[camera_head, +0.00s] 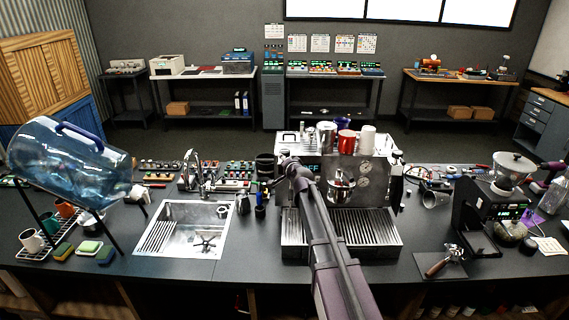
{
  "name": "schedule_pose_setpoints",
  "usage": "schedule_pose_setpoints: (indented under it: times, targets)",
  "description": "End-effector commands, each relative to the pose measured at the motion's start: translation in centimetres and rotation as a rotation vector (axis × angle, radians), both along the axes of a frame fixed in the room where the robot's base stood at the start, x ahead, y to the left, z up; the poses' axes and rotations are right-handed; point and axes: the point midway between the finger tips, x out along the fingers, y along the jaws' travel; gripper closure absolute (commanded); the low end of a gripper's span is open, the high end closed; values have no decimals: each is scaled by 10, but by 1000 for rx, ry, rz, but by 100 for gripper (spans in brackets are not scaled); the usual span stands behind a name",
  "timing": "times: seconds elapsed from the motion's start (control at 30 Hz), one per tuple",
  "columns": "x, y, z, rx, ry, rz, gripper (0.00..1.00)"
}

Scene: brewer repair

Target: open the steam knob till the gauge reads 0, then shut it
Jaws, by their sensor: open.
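The silver espresso machine (383,180) stands on the dark counter near the middle of the head view. Two small round gauges (364,169) sit on its front, one above the other. They are too small to read. My arm rises from the bottom edge and crosses the machine's left part. My gripper (287,163) is at the machine's upper left front, small and dark. It is open. I cannot make out the steam knob; the arm may hide it. I cannot tell whether the gripper touches the machine.
Cups and a red mug (346,139) stand on the machine's top. A sink (183,229) lies to the left, with a tilted water bottle (66,160) on a stand beyond it. A grinder (482,215) and a portafilter (441,263) are to the right.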

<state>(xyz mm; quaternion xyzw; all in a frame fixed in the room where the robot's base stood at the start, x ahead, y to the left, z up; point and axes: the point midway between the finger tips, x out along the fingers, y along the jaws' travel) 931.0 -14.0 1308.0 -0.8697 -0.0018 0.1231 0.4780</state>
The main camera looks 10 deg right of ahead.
Motion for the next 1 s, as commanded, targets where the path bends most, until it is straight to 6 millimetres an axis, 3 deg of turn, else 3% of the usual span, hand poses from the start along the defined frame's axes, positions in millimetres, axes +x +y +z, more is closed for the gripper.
schedule_pose_setpoints:
  times: [0.27,0.47,1.0]
  targets:
    - [0,0,0,0,0,0,45]
    - [0,0,0,-1,0,0,100]
    - [0,6,0,-1,2,24,100]
